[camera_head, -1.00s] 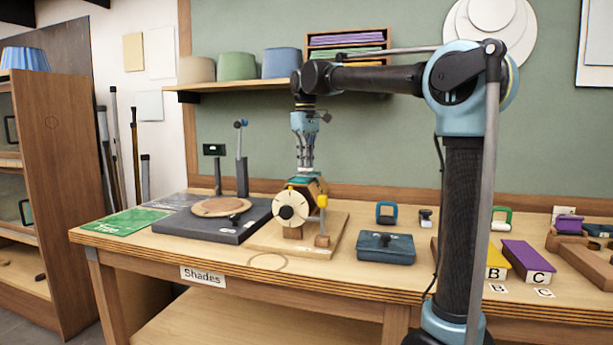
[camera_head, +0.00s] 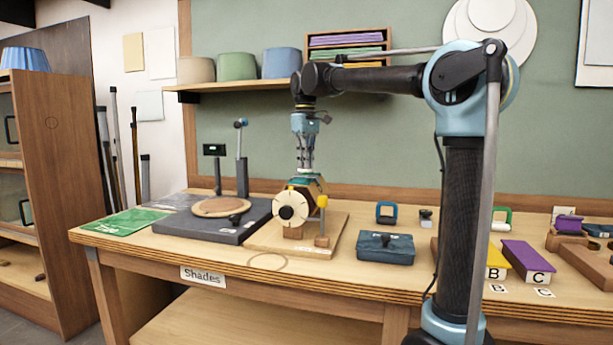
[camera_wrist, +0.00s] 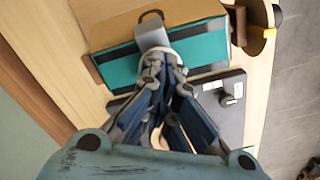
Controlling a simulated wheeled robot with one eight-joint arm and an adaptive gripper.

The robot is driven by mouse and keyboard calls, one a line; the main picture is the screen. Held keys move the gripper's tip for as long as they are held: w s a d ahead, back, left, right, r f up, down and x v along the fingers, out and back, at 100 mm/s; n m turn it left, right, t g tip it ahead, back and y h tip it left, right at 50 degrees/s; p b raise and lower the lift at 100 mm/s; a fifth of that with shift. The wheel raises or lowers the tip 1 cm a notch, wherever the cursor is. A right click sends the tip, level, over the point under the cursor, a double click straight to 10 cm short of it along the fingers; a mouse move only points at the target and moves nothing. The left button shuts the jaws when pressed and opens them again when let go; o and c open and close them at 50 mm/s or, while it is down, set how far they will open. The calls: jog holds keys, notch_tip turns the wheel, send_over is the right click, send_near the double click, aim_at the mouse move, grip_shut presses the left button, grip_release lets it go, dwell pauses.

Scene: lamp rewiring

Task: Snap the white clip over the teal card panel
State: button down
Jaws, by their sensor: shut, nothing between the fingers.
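The teal card panel (camera_wrist: 206,50) lies on top of the wooden form in the wrist view, with a dark band along one edge. A pale grey-white piece that looks like the white clip (camera_wrist: 153,37) lies across the panel, a dark loop at its far end. My gripper (camera_wrist: 164,62) is shut and empty, its tips right at the clip's near end; I cannot tell whether they touch. In the head view my gripper (camera_head: 306,166) points down at the top of the form, where only a little teal (camera_head: 316,179) shows. Whether the clip is fully seated is hidden.
The form has a cream round face (camera_head: 291,209) and stands on a wooden base (camera_head: 262,237). A yellow-topped post (camera_head: 322,202) is close on its right. A dark slab with a round board (camera_head: 216,208) stands left, a blue-grey box (camera_head: 385,247) right.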

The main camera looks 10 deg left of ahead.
dwell(0.3)
jog(key=shift+r, duration=3.5)
